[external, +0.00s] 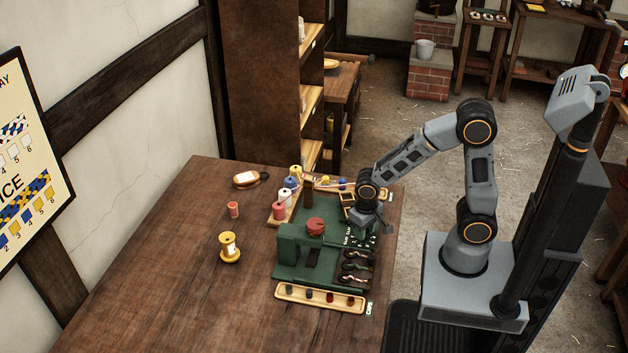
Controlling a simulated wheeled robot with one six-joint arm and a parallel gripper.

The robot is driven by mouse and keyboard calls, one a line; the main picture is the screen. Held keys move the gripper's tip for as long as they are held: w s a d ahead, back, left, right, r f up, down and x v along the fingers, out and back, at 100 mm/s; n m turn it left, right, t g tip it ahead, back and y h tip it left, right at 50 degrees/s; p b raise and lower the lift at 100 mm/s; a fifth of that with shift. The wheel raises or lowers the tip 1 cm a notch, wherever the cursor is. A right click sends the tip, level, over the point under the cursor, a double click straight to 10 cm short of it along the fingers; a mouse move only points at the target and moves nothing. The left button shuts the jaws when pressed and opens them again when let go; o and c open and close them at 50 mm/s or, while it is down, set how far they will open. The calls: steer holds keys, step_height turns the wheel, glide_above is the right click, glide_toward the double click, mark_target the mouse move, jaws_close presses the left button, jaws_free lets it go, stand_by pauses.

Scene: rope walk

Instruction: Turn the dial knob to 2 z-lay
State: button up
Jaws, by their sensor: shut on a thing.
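The green machine (302,275) stands on the wooden table, with small white lettering (347,237) on its right part. A red round piece (316,226) sits on top of it. My gripper (374,226) is at the machine's right end, low over its surface, and apart from the red piece. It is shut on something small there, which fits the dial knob. My jaws and wrist cover that spot, so the knob's face, its pointer and the setting it stands at cannot be read.
A wooden strip (290,292) with small round pieces lies along the machine's near edge. The table's left part is clear.

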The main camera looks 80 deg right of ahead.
steer(key=shift+m, duration=1.9)
steer(key=o, duration=0.9)
step_height(320, 180, up, 14)
steer(key=shift+w+a+f+p, duration=0.1)
steer(key=shift+p, duration=0.65)
